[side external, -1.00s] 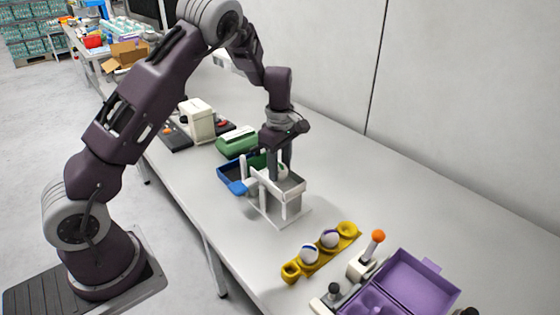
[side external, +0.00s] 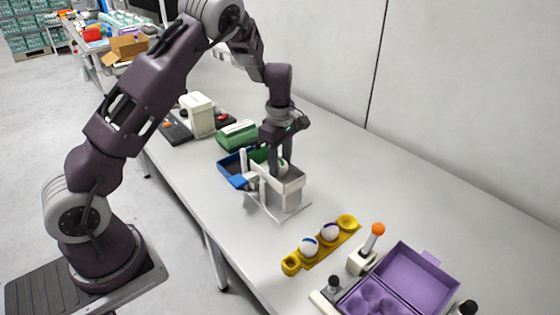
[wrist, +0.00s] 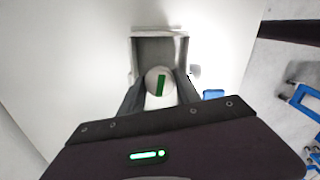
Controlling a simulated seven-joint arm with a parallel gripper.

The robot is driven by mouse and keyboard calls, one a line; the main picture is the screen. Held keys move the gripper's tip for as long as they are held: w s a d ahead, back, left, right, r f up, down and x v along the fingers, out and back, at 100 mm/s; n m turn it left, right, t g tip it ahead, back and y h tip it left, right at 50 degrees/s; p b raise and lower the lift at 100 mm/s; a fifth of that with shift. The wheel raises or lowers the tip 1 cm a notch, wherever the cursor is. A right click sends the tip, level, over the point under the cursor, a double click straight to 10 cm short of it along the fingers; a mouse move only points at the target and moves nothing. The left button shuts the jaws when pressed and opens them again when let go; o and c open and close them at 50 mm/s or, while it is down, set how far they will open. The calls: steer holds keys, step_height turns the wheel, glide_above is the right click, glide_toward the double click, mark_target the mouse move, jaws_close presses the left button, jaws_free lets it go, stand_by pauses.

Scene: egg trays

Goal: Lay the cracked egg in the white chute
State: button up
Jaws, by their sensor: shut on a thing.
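A white egg with a green band (wrist: 151,87) is between the fingers of my gripper (wrist: 158,95), which is shut on it. I see no clear crack on the egg. In the side view the egg (side external: 283,166) shows partly behind the fingers of my gripper (side external: 280,168). The white chute (side external: 290,187) stands on the table, and my fingers point down into its upper opening. The wrist view shows the chute's grey inside and pale rim (wrist: 133,50) around and beyond the egg. Whether the egg touches the chute floor I cannot tell.
A blue tray (side external: 229,166) and a green carton (side external: 237,135) stand behind the chute. In front are a yellow holder (side external: 319,257) with two blue-marked eggs, an orange-topped lever (side external: 377,231) and an open purple carton (side external: 408,272). Table to the chute's right is clear.

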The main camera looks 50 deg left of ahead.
steer(key=o, duration=0.9)
steer(key=shift+r, duration=3.6)
